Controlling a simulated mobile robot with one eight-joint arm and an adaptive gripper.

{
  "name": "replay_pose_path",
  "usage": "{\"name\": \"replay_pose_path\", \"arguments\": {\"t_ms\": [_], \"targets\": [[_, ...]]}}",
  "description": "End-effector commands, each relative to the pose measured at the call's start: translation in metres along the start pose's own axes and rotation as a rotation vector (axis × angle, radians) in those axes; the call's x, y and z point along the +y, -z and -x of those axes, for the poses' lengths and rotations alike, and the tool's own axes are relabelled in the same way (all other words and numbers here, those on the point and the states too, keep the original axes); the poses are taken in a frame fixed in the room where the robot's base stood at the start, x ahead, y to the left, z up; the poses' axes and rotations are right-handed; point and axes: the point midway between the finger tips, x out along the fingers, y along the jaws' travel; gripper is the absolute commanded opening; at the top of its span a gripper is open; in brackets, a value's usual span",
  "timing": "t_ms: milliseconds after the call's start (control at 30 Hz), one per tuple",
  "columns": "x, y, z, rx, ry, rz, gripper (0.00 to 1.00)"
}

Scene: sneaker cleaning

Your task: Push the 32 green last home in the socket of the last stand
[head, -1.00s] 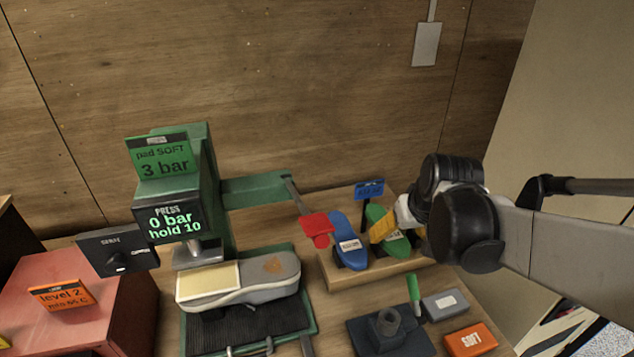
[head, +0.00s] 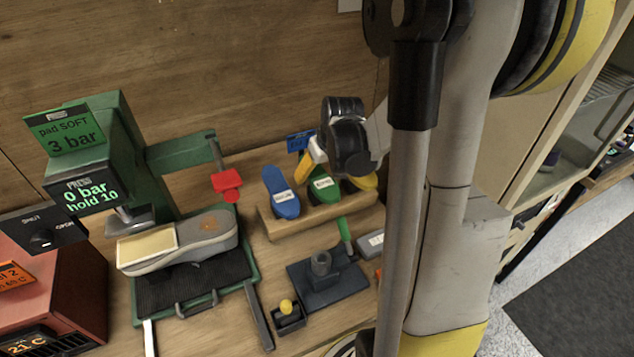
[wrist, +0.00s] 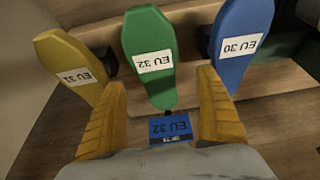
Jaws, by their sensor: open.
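The green last (head: 323,188), labelled EU 32, stands on a wooden rack (head: 325,217) between a blue last (head: 280,192) and a yellow last. In the wrist view the green last (wrist: 150,48) shows between and beyond my open fingers, which look clear of its sides. My gripper (wrist: 161,78) is empty; in the head view one yellow finger (head: 304,166) shows behind the green last. The dark stand (head: 327,282) has a round upright socket (head: 320,263) with nothing in it, in front of the rack.
A blue EU 32 sign (wrist: 170,127) stands close between my fingers. The yellow last (wrist: 72,66) and blue last (wrist: 241,42) flank the green one closely. A green press (head: 110,150) with a grey shoe (head: 205,237) is at left. A green-handled tool (head: 345,235) stands by the socket.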

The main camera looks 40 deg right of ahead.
Motion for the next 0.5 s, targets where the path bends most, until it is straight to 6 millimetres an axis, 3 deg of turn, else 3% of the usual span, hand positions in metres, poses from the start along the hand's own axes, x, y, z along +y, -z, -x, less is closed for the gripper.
{"name": "replay_pose_path", "arguments": {"t_ms": [33,200,500], "targets": [[0.003,0.000,-0.013,0.000,0.000,-0.001,0.84],[0.003,0.001,-0.032,0.000,0.000,0.000,0.84],[0.003,0.001,-0.034,0.000,0.000,0.000,0.84]]}}
